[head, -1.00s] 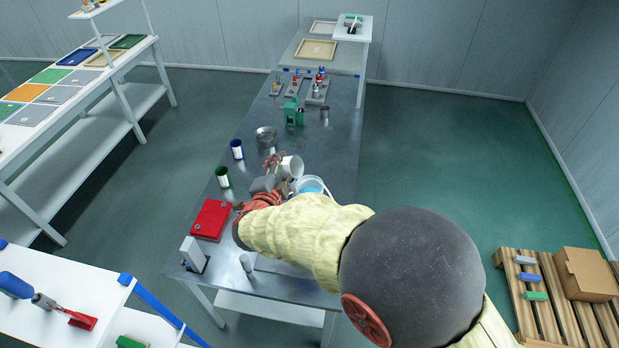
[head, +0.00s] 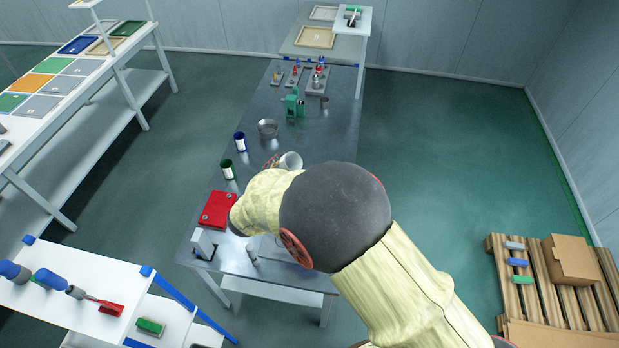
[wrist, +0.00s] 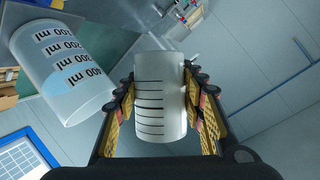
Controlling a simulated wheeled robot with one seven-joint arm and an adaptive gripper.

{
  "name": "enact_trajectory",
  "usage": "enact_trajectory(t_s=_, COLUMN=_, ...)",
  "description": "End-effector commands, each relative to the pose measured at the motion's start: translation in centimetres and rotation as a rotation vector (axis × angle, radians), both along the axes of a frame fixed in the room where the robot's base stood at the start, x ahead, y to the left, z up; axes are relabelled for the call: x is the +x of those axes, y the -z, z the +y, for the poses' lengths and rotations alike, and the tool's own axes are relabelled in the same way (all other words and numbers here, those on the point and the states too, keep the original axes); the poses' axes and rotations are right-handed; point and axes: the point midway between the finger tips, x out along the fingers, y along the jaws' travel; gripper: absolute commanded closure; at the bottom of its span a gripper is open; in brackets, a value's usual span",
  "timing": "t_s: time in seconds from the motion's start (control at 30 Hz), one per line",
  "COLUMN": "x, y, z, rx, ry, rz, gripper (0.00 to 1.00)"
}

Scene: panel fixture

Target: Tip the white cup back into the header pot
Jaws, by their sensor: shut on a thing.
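The white cup (wrist: 160,105), with black lines on its side, is held between the two fingers of my gripper (wrist: 163,95) in the wrist view. It also shows in the head view (head: 291,161), beyond my arm, over the metal table. A clear beaker (wrist: 68,70) with ml marks and some pale blue in it stands at the left of the wrist view, close to the cup; it is likely the header pot. The cup is angled relative to the beaker, with a small gap in the picture. My arm hides the beaker in the head view. The cup's contents cannot be told.
On the table (head: 325,140) stand a green-labelled can (head: 228,170), a blue-labelled can (head: 240,142), a metal bowl (head: 267,128) and a green fixture (head: 293,103). A red case (head: 217,210) lies near the left edge. The table's right side is bare.

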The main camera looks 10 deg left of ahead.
Motion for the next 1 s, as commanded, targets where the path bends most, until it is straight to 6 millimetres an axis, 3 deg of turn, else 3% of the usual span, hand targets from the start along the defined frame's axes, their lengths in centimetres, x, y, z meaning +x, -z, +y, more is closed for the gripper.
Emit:
enact_trajectory(t_s=0.47, x=0.3, y=5.8, z=1.0, rx=-0.164, ry=0.001, rz=0.059, gripper=0.94)
enact_trajectory(t_s=1.0, x=0.9, y=6.7, z=2.6, rx=-0.417, ry=0.003, rz=0.144, gripper=0.94)
